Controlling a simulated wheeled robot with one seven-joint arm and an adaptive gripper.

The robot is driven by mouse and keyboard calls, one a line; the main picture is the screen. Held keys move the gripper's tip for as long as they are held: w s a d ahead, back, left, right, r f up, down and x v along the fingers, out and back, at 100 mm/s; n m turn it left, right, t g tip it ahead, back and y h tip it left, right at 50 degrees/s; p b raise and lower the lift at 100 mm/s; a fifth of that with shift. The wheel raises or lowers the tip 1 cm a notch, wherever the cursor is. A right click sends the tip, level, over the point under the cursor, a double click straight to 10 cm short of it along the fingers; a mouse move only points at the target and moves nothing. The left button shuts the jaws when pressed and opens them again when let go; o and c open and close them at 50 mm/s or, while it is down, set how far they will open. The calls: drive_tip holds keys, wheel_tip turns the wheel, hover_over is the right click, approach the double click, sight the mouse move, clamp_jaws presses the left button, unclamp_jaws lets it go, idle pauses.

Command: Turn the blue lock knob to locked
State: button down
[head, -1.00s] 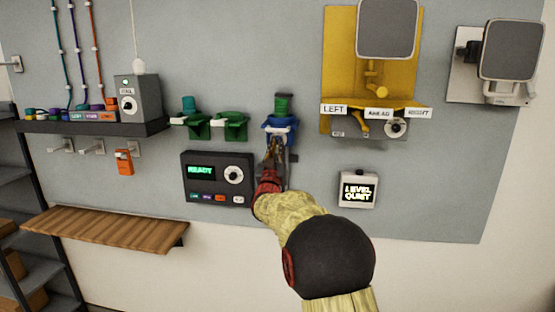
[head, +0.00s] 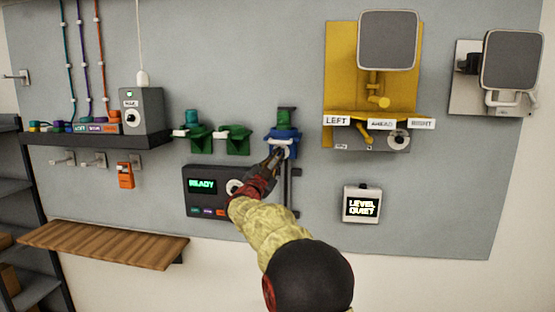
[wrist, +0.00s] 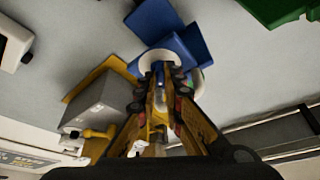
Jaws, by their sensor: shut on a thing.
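The blue bracket (head: 284,132) is on the grey wall panel, with a green cylinder (head: 286,115) at its top. The blue lock knob (wrist: 158,60) appears at its lower front in the wrist view as a pale rounded piece against blue parts. My gripper (head: 277,154) reaches it from below. In the wrist view my gripper (wrist: 160,82) is closed on the knob, with the fingertips at its lower edge. The fingers cover part of the knob, and I cannot read any lock marking or its exact turn.
Two green brackets (head: 233,138) are left of the blue one. A dark READY panel (head: 202,190) is close below left, partly behind my arm. A yellow unit (head: 343,70) with LEFT, AHEAD and RIGHT labels is to the right. A LEVEL QUIET box (head: 362,204) is lower right.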

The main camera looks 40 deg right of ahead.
drive_tip(key=shift+r, duration=0.1)
idle(0.5)
drive_tip(key=c, duration=1.9)
unclamp_jaws()
drive_tip(key=shift+a, duration=0.1)
drive_tip(key=v, duration=1.1)
drive_tip(key=shift+a+f, duration=0.2)
drive_tip(key=shift+a, duration=0.15)
